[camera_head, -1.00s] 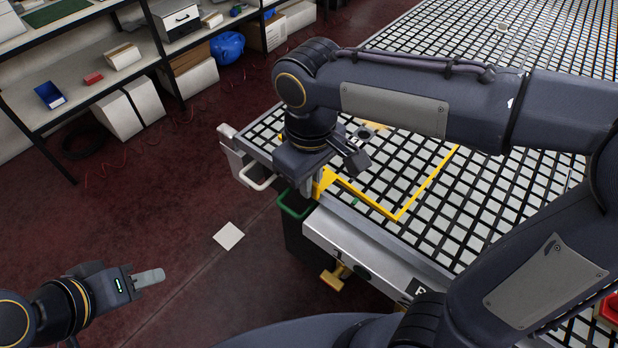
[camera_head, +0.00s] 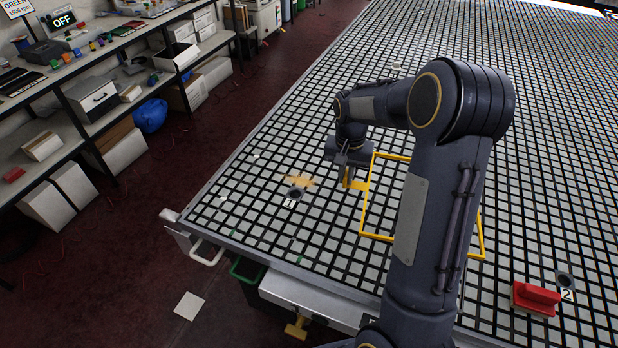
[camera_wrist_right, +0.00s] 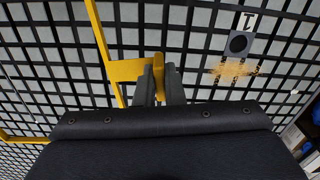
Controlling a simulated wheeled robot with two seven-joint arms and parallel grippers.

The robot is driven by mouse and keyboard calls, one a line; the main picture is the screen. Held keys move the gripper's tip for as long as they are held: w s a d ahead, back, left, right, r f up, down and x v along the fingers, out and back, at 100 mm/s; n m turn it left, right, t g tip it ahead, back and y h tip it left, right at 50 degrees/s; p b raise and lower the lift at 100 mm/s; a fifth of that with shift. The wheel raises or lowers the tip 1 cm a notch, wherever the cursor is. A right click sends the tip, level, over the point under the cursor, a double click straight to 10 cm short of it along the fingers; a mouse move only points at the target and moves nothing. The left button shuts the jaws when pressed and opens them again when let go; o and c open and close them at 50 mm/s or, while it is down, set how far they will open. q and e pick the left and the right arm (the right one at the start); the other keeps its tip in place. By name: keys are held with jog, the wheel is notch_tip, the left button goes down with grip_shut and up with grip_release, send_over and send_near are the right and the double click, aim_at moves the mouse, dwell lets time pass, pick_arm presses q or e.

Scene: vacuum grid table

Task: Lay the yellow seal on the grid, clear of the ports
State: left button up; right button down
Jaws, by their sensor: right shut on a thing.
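The yellow seal (camera_head: 367,205) is a thin open frame with a tab on its left side. In the head view it is over the middle of the grid (camera_head: 260,215), right of port 1 (camera_head: 296,194) and left of port 2 (camera_head: 565,280). My arm hides part of it. My right gripper (camera_head: 350,178) is shut on the seal's tab, which also shows between the fingers in the wrist view (camera_wrist_right: 125,70). I cannot tell whether the seal touches the grid. Port 1 in the wrist view (camera_wrist_right: 238,44) lies apart from the seal. My left gripper is out of view.
A red block-like handle (camera_head: 535,298) sits beside port 2. An orange-yellow smear (camera_head: 300,181) lies on the grid beside port 1. Shelves (camera_head: 90,120) stand across the aisle at left. The far grid is mostly clear.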

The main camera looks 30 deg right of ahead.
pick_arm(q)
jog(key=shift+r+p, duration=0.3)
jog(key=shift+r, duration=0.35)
pick_arm(e)
jog(key=shift+m, duration=0.8)
jog(key=d, duration=0.4)
jog(key=shift+s+d+f, duration=0.2)
jog(key=shift+s+f, duration=0.1)
jog(key=shift+s, duration=0.1)
